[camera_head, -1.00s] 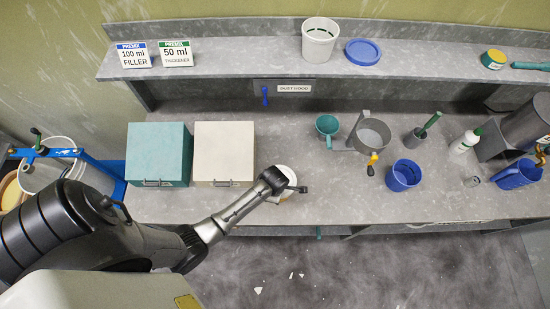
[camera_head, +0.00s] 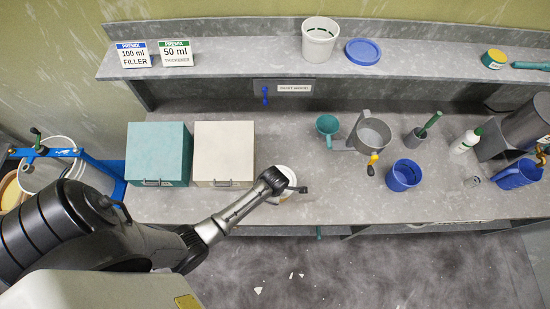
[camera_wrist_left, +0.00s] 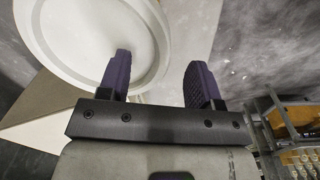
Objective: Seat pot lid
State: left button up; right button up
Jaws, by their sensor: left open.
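A white round piece (camera_head: 288,171) with a raised rim sits at the front edge of the bench, partly hidden by my left arm. In the left wrist view it is a wide pale disc (camera_wrist_left: 75,35) at the upper left; I cannot tell whether it is the lid alone or a lid on a pot. The gripper is mostly hidden in the head view. My right gripper is not in view.
A teal box (camera_head: 158,150) and a cream box (camera_head: 222,150) stand left of the white piece. A blue cup (camera_head: 403,176), a teal cup (camera_head: 327,124) and a grey pot (camera_head: 373,133) stand to the right. The shelf holds a white pail (camera_head: 319,42) and a blue lid (camera_head: 363,52).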

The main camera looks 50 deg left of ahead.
pick_arm(q)
jog(key=shift+r+p, duration=0.7)
jog(key=shift+r, duration=3.3)
